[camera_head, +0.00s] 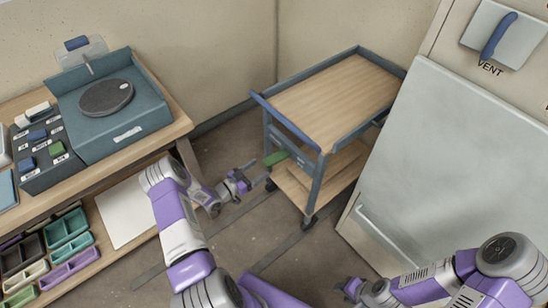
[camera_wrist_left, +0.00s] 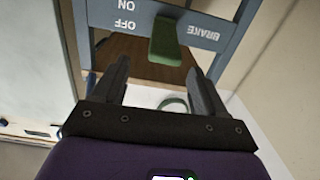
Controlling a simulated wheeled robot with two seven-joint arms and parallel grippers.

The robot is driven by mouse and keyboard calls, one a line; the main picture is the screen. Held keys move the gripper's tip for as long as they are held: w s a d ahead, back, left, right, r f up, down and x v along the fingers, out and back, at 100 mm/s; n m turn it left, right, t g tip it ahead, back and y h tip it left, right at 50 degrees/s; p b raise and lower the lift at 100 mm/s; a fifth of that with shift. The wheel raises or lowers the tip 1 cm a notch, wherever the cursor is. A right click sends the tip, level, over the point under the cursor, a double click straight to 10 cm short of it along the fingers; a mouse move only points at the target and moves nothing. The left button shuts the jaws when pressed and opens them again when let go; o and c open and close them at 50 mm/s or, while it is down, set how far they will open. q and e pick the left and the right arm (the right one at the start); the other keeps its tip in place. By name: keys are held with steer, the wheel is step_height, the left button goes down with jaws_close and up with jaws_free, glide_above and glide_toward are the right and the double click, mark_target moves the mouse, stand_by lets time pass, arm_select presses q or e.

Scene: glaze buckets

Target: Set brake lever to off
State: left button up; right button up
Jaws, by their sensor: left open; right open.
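The green brake lever (camera_head: 275,158) sticks out from the near left side of the blue-framed cart (camera_head: 261,104). In the left wrist view the lever (camera_wrist_left: 165,38) shows against a grey-blue panel, between upside-down ON and OFF labels and the word BRAKE. I cannot tell which label it is set to. My left gripper (camera_head: 246,179) is open and just short of the lever; in the wrist view its two fingers (camera_wrist_left: 158,75) are apart, with the lever beyond and between them, not gripped. My right gripper (camera_head: 350,290) is open and low at the bottom edge, away from the cart.
A wooden workbench (camera_head: 178,118) with a pottery wheel (camera_head: 106,97) stands at the left. Several coloured bins (camera_head: 68,228) sit on its lower shelf. A large pale cabinet (camera_head: 455,160) with a VENT handle (camera_head: 498,36) stands at the right. Floor is open between bench and cart.

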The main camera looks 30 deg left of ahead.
mark_target(264, 163)
arm_select(q)
steer(key=shift+a, duration=0.35)
steer(key=shift+w+m, duration=0.25)
steer(key=shift+m, duration=0.05)
steer(key=b+x, duration=0.2)
steer(key=x, duration=0.4)
steer(key=shift+s+d+r, duration=0.1)
steer(key=shift+w+d, duration=0.15)
steer(key=shift+w, duration=0.3)
steer(key=shift+c, duration=0.3)
